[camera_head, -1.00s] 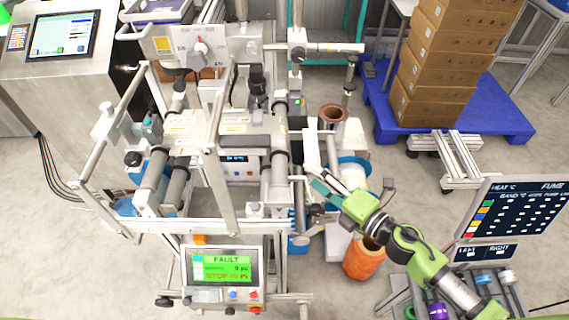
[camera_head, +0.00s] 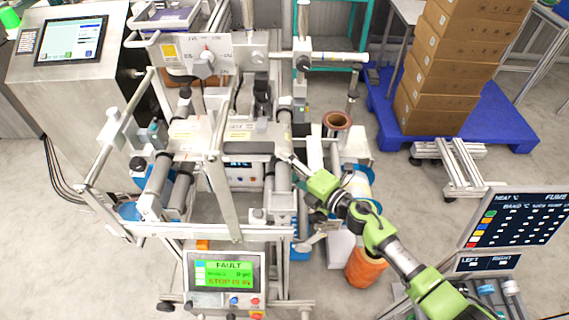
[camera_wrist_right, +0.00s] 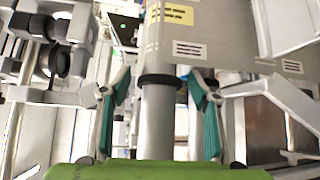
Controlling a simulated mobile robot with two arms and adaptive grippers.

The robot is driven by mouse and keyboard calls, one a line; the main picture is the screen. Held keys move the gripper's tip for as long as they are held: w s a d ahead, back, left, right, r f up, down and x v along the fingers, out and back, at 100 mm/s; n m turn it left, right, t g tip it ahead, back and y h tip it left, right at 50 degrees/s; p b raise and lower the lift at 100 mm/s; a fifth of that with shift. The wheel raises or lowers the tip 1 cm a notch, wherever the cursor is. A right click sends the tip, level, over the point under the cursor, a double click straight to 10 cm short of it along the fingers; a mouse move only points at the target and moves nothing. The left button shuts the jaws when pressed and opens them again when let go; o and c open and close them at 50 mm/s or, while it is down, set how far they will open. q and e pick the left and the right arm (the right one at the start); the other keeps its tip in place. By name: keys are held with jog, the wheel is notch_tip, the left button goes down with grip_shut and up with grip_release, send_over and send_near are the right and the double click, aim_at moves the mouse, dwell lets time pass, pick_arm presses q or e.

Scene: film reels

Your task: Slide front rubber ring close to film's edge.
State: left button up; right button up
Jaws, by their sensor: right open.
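In the right wrist view, a black rubber ring (camera_wrist_right: 160,81) sits around a smooth grey shaft (camera_wrist_right: 158,122). My right gripper (camera_wrist_right: 156,92) is open, with its teal-padded fingers on either side of the shaft, apart from it, near the ring's height. In the head view, my right gripper (camera_head: 297,170) reaches the right side of the machine, by its dark rollers. The ring is too small to make out there. My left gripper is not in view.
The metal-framed machine has a control panel (camera_head: 226,278) reading FAULT. Boxes (camera_head: 445,70) stand on a blue pallet (camera_head: 490,125).

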jog(key=shift+w+a, duration=0.25)
jog(key=c, duration=1.6)
jog(key=shift+w, duration=0.6)
grip_shut()
jog(key=o, duration=1.6)
grip_release()
